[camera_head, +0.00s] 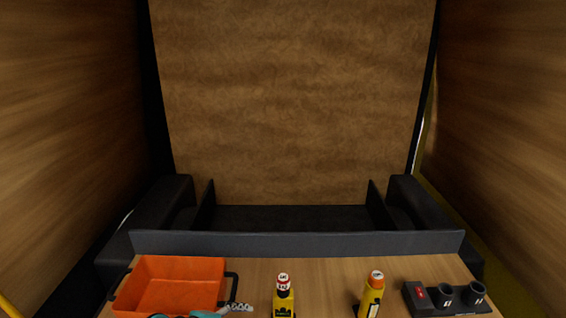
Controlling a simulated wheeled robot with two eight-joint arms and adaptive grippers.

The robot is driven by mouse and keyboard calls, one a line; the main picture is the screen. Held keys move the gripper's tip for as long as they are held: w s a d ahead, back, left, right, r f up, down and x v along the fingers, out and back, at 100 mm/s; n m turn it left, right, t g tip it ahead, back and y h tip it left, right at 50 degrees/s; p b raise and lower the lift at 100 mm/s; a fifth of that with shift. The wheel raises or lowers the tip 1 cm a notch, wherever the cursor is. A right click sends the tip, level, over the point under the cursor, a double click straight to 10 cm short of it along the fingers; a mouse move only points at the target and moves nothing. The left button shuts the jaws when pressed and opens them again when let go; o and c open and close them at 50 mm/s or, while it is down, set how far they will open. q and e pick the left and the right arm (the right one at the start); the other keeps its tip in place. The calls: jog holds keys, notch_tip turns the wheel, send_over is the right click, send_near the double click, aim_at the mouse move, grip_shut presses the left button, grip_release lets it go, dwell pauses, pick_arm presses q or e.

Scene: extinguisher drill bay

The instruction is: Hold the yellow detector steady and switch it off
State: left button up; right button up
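Two yellow handheld devices stand on the wooden bench top at the bottom of the head view. One yellow device (284,300) near the middle has a red and white labelled top and dark print on its front. The other yellow device (371,297), to its right, has an orange top with a white label and leans slightly. Both are cut off by the lower picture edge. I cannot tell which one is the detector, and no switch position can be read. Neither of my grippers is in view, and nothing is seen touching either device.
An orange bin (178,274) with dark handles stands at the left. A teal tool with a pale end (237,307) lies at its front right. A black block with two dark sockets and a red mark (420,292) is at the right. A grey ledge (297,242) closes the back.

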pick_arm(q)
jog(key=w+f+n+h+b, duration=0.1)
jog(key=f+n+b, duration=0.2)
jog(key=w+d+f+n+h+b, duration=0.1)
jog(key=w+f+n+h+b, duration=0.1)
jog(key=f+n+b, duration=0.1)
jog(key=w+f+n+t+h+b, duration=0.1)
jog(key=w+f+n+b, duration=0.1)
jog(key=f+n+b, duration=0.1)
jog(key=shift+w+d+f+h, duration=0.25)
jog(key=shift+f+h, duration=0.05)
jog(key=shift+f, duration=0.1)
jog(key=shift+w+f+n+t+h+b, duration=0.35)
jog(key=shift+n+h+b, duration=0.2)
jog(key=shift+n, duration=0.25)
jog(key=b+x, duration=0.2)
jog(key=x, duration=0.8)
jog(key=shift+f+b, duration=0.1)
jog(key=shift+b, duration=0.2)
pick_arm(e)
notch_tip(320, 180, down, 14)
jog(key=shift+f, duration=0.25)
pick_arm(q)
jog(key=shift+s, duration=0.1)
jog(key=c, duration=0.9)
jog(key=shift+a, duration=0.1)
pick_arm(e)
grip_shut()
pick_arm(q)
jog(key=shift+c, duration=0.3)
